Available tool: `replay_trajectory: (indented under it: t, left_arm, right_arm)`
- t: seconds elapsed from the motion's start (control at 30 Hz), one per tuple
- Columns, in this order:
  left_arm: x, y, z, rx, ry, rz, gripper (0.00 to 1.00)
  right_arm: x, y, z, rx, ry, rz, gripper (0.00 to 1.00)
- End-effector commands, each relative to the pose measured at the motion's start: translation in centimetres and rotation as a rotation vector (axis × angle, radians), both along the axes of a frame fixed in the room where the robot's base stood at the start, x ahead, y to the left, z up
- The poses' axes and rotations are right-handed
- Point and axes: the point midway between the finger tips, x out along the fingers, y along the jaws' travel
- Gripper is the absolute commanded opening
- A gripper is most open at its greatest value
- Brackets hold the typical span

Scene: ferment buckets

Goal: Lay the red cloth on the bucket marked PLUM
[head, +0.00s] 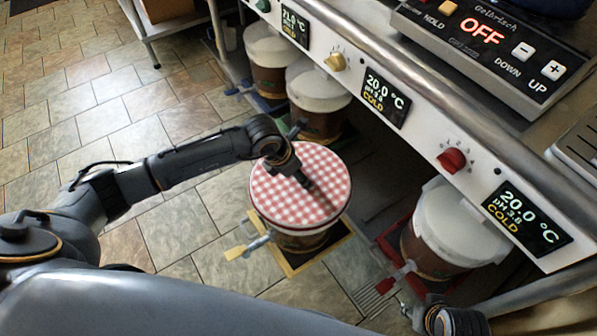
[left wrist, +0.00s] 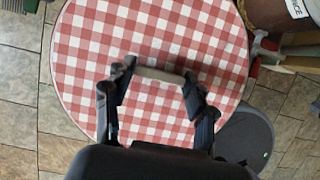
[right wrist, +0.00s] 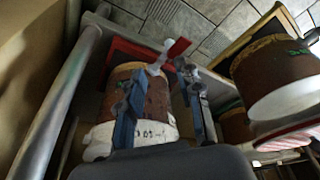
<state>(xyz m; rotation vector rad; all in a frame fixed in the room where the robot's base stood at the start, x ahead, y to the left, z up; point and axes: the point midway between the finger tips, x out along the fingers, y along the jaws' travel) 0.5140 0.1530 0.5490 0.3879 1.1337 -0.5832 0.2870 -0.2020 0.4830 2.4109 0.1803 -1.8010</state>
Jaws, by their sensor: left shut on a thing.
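The red-and-white checked cloth (head: 290,190) is a flat round sheet over the top of the bucket on the yellow tray (head: 300,240). Whether it rests fully on the lid is hard to tell. My left gripper (head: 303,181) points down at the cloth's middle. In the left wrist view its fingers close on a pale bar (left wrist: 158,75) at the centre of the cloth (left wrist: 90,60). My right gripper (head: 425,312) is low near the red-tray bucket, with its fingers apart and empty in the right wrist view (right wrist: 158,85). I cannot read PLUM on any bucket.
A white-lidded bucket (head: 448,225) with a red tap (head: 392,278) stands at right. Two more white-lidded buckets (head: 318,88) (head: 270,50) stand behind. The counter's front panel (head: 420,120) overhangs them. Tiled floor (head: 90,110) is clear at left.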

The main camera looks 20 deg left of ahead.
Motion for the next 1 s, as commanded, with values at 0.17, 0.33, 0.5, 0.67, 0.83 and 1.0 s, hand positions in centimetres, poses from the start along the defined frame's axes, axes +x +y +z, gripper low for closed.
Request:
replay_trajectory:
  t: [0.17, 0.33, 0.5, 0.67, 0.83, 1.0]
  left_arm:
    - [0.03, 0.01, 0.04, -0.001, -0.001, 0.000, 0.23]
    - [0.03, 0.02, 0.00, -0.001, -0.001, 0.000, 0.23]
    - [0.02, 0.02, -0.07, -0.001, -0.001, 0.000, 0.23]
    - [0.03, 0.02, -0.13, -0.001, -0.001, 0.000, 0.23]
    - [0.03, 0.01, -0.12, -0.001, -0.001, 0.000, 0.23]
    - [0.03, 0.01, -0.12, -0.001, -0.001, 0.000, 0.23]
  right_arm:
    - [-0.06, -0.03, -0.06, 0.000, 0.002, 0.000, 0.35]
    - [-0.16, -0.06, -0.24, -0.001, 0.007, 0.000, 0.35]
    - [-0.32, -0.06, -0.31, -0.002, 0.013, 0.000, 0.35]
    - [-0.57, -0.07, -0.10, -0.003, 0.018, -0.001, 0.35]
    - [-0.60, -0.02, 0.39, -0.001, 0.012, -0.001, 0.35]
    - [-0.51, -0.02, 0.49, 0.000, 0.008, -0.001, 0.35]
